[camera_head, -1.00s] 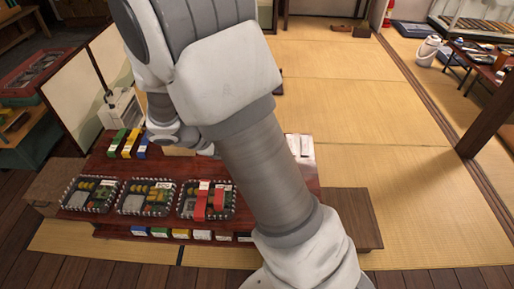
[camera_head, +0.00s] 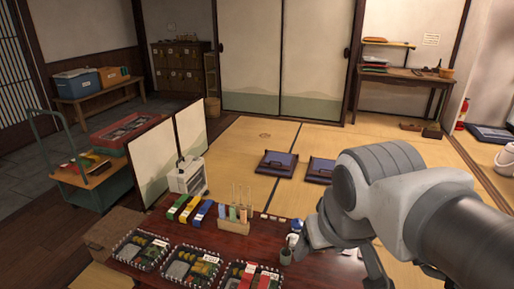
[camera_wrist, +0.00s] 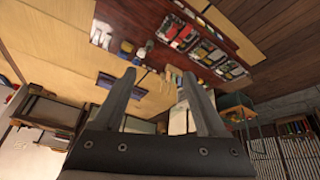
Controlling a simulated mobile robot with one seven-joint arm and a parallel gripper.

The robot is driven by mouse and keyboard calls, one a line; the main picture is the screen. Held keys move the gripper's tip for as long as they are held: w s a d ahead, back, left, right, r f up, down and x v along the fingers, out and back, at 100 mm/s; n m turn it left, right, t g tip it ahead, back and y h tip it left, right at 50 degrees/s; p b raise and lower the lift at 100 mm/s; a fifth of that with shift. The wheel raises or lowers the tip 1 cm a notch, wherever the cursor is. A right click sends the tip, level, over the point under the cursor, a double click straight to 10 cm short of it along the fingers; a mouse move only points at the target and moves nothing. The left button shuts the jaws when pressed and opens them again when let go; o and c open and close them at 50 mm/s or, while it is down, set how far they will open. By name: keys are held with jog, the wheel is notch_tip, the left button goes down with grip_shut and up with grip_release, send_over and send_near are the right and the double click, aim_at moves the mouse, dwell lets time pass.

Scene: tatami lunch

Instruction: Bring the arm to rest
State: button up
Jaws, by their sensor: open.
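My arm (camera_head: 440,215) reaches in from the right side of the head view, bent above the right part of the low dark red table (camera_head: 240,250). In the wrist view my gripper (camera_wrist: 158,88) has its two fingers spread apart with nothing between them. The wrist view looks across the room at a tilt, with the table (camera_wrist: 245,45) and its goods at the upper right. My fingertips are hidden or unclear in the head view. The fingers look clear of the table.
Several lunch boxes (camera_head: 190,266) line the table's front. Behind them stand coloured boxes (camera_head: 187,208), a wooden holder with bottles (camera_head: 234,224) and a white appliance (camera_head: 187,177). A dark cup (camera_head: 285,256) is close to my arm. Folding screens (camera_head: 152,165) stand left; open tatami with cushions (camera_head: 277,164) lies behind.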

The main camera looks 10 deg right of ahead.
jog(key=shift+s+a+m+y, duration=0.2)
jog(key=shift+a+m+y, duration=0.1)
jog(key=shift+a, duration=0.1)
jog(key=shift+r, duration=0.15)
notch_tip(320, 180, up, 16)
jog(key=p, duration=1.6)
